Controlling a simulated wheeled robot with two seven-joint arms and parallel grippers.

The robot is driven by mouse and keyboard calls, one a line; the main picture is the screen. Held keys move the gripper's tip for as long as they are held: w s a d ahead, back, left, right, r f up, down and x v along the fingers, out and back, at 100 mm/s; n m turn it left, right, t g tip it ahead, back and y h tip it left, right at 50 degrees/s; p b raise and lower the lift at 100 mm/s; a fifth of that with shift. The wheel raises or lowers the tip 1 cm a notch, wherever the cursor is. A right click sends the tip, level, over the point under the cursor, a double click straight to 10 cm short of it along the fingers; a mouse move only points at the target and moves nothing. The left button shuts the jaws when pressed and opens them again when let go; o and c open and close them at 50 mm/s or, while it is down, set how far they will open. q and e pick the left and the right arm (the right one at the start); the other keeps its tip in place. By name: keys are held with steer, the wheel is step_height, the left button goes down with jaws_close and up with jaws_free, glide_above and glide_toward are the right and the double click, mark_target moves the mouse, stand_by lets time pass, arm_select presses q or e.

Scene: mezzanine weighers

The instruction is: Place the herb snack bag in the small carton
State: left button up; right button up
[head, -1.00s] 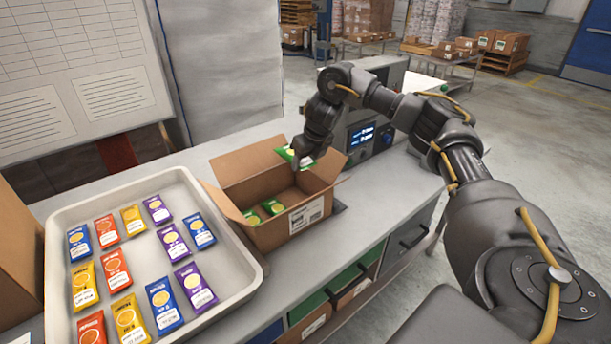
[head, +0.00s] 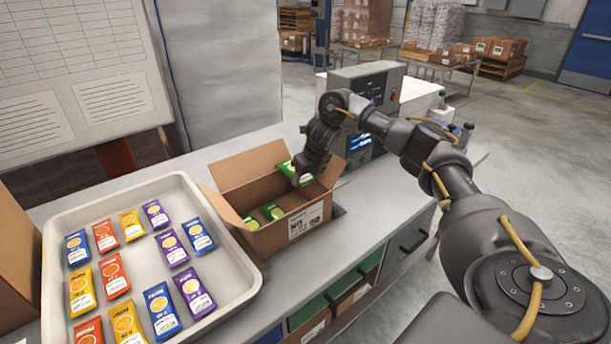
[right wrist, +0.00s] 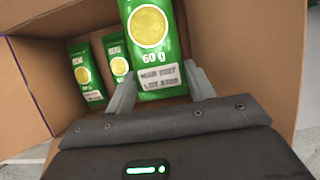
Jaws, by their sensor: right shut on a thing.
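A green herb snack bag (head: 287,172) with a yellow disc is in my right gripper (head: 297,178), over the right part of the open small carton (head: 274,240). The right wrist view shows the bag (right wrist: 150,45) between the two fingers of the right gripper (right wrist: 163,92), which is shut on it. Two more green bags, one (head: 251,223) and another (head: 272,211), lie inside the carton at its left; the wrist view also shows them on the carton floor. The bag's lower end is hidden behind the gripper in the head view. My left gripper is not in view.
A pale tray (head: 243,300) with several blue, red, yellow and purple bags stands left of the carton. A scale with a display (head: 366,85) stands behind the carton. The carton's flaps are spread outward. A brown box (head: 15,260) is at the left edge.

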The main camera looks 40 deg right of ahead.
steer(key=shift+f, duration=0.2)
steer(key=o, duration=0.7)
steer(key=shift+r, duration=0.3)
steer(key=shift+s+r, duration=0.1)
steer(key=shift+r, duration=0.25)
steer(key=p+v, duration=0.2)
steer(key=v, duration=0.9)
steer(key=shift+p, duration=0.35)
steer(key=shift+r, duration=0.1)
